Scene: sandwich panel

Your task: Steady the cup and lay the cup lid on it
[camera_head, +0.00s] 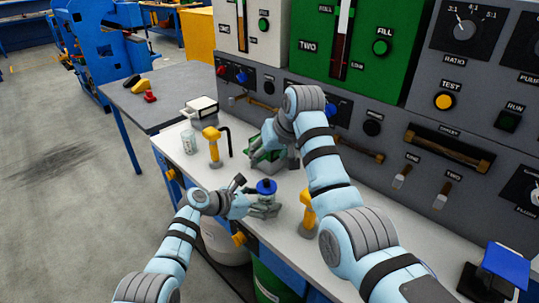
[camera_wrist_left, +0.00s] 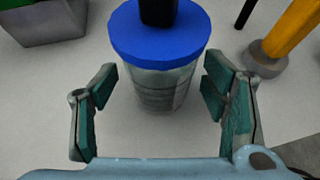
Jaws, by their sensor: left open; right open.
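The clear cup (camera_wrist_left: 155,90) stands upright on the white bench top, with the round blue lid (camera_wrist_left: 158,35) over its mouth. The lid has a black knob and looks level; it also shows in the head view (camera_head: 266,186). Whether it is fully seated I cannot tell. My left gripper (camera_wrist_left: 160,105) is open, its green-padded fingers on either side of the cup, with gaps visible. It is low at the cup in the head view (camera_head: 262,206). My right gripper (camera_head: 268,150) is open and behind the cup, apart from the lid, partly hidden by its own arm.
A grey-and-green box (camera_wrist_left: 45,22) lies behind the cup. A yellow-handled tool (camera_head: 308,208) stands to the right, another (camera_head: 212,143) at the left beside a clear glass (camera_head: 189,142). The control panel (camera_head: 400,140) rises behind. The bench's front edge is close to my left arm.

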